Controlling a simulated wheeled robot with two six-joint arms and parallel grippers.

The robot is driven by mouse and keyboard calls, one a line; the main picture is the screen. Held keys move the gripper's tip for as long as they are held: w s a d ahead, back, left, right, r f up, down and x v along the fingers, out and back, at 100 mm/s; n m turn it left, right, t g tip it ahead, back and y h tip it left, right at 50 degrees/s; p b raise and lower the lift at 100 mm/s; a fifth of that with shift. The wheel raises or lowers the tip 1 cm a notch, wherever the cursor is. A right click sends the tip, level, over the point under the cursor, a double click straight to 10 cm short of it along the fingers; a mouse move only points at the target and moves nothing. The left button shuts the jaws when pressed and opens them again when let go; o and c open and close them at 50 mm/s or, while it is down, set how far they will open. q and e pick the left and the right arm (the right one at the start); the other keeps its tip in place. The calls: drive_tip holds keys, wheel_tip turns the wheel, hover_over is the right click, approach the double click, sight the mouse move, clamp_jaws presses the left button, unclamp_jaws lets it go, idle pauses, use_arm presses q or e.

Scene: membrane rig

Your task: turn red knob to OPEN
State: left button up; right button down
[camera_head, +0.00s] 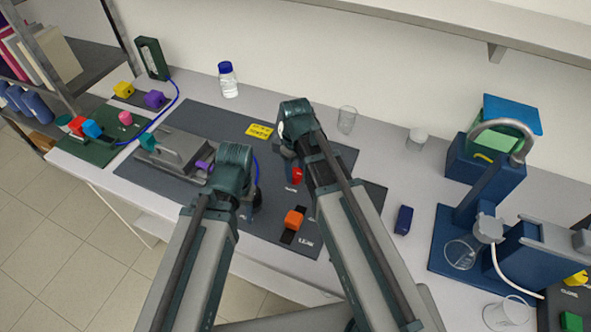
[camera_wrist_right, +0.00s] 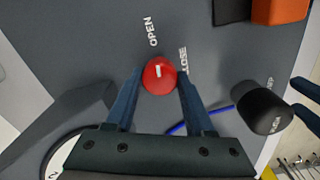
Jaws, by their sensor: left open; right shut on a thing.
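The red knob (camera_wrist_right: 159,77) sits on the dark panel between the two fingers of my right gripper (camera_wrist_right: 159,73) in the right wrist view. The fingers are shut on its sides. A short white mark on the knob runs roughly up the picture; its exact direction is hard to tell. The label OPEN is above the knob and CLOSE is at its right. In the head view the red knob (camera_head: 297,175) shows beside my right arm, whose fingers are hidden. My left gripper (camera_head: 235,178) is open further left; its blue fingertips show at the right edge of the wrist view (camera_wrist_right: 305,100).
A black knob (camera_wrist_right: 263,108) is right of the red one in the wrist view. An orange knob (camera_head: 293,219) by the label LEAK is near the panel's front. A grey clamp rig (camera_head: 172,155) stands left. A glass beaker (camera_head: 346,119) stands behind the panel.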

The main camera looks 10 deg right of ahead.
sight(295, 172)
drive_tip(key=shift+n, duration=0.6)
drive_tip(key=shift+c, duration=1.3)
unclamp_jaws()
use_arm(q)
drive_tip(key=shift+r, duration=0.15)
use_arm(e)
drive_tip(key=shift+r, duration=0.15)
use_arm(q)
wheel_tip(295, 172, up, 14)
drive_tip(key=p, duration=1.4)
drive_tip(key=shift+f, duration=0.25)
use_arm(e)
wheel_tip(295, 172, up, 14)
drive_tip(key=shift+f, duration=0.2)
